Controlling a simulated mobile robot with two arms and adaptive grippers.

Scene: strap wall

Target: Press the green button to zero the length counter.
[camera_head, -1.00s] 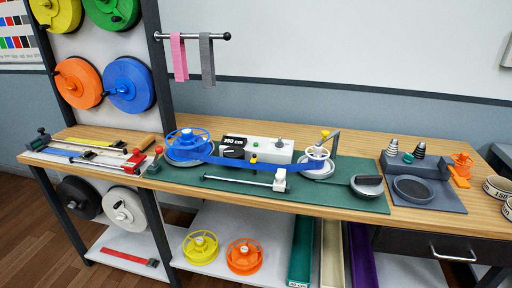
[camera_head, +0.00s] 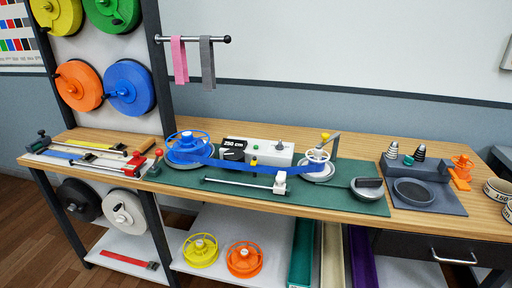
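The length counter (camera_head: 268,150) is a white box on the green mat, with a dark display (camera_head: 234,143) that reads "250 cm". A small green button (camera_head: 255,147) sits on the box to the right of the display. A grey knob or switch (camera_head: 279,146) stands farther right on the box. A blue strap (camera_head: 245,164) runs in front of the box, from the blue reel (camera_head: 187,147) on the left to a white-topped reel (camera_head: 317,165) on the right. Neither of my grippers shows in the view.
A scale-like grey stand (camera_head: 423,190) with weights is at the right. Clamped tools (camera_head: 90,150) lie at the left end of the wooden bench (camera_head: 350,148). A rail (camera_head: 195,39) with pink and grey straps hangs above. The bench strip behind the counter is clear.

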